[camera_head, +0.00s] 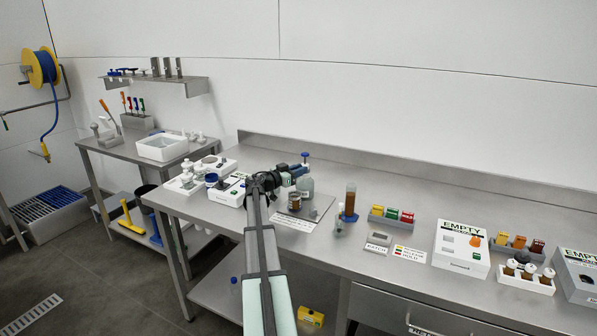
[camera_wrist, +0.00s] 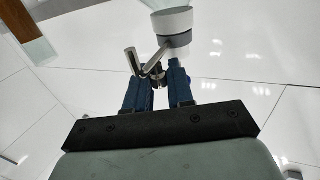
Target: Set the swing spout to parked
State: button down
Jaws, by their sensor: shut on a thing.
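My gripper (camera_wrist: 154,78) is at the bottom middle of the wrist view, with its two blue fingers closed around a small metal part. This part looks like the swing spout (camera_wrist: 131,61), a bent metal tube rising at an angle between the fingertips. A white cylinder with a grey lower band (camera_wrist: 172,20) stands just beyond the fingertips. In the head view my gripper (camera_head: 290,176) is over the left part of the long steel bench, and my arm hides much of what it holds. The spout's angle against any mark cannot be seen.
A clear bottle with a blue top (camera_head: 305,185) stands close beside my gripper. Bare bench lies along the back.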

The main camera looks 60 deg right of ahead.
jog(key=shift+s, duration=0.15)
jog(key=shift+s+d+n+t+h, duration=0.2)
jog(key=shift+s+n+t, duration=0.35)
jog(key=shift+n+t, duration=1)
jog(key=shift+s+d+n+t+h, duration=0.15)
jog(key=shift+s+n+t, duration=0.55)
jog(key=shift+t, duration=1.5)
jog(key=shift+s+d+n+t+h, duration=0.1)
jog(key=shift+s+d+n+t, duration=0.2)
jog(key=shift+n+t, duration=1.3)
jog(key=shift+t, duration=0.35)
jog(key=shift+r, duration=0.1)
jog(key=c, duration=1.1)
grip_release()
jog(key=shift+s+a, duration=0.1)
